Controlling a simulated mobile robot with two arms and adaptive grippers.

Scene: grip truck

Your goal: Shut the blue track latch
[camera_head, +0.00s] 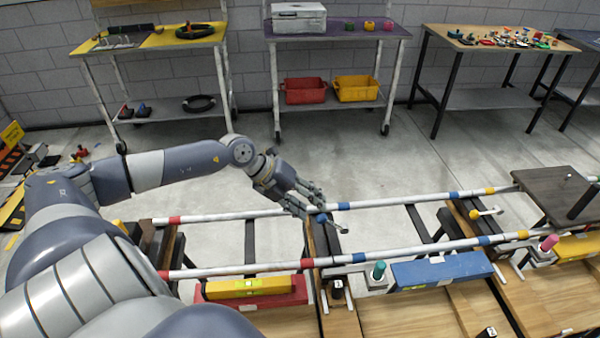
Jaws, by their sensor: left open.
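The blue track latch (322,218) shows as a small blue knob with a short rod on a dark block, beside the far white rail (385,204). My left gripper (311,203) is open at the far rail, with its fingertips just above and left of the blue knob. I cannot tell whether a finger touches the knob. The fingers partly cover the rail and the area around the latch. My right gripper is not in view.
A yellow-knobbed latch (474,214) sits farther right along the rails. The near rail (400,253) runs in front, by green (379,270) and pink (549,242) pegs and a blue block (441,270). Open floor (350,165) lies behind, before the shelves.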

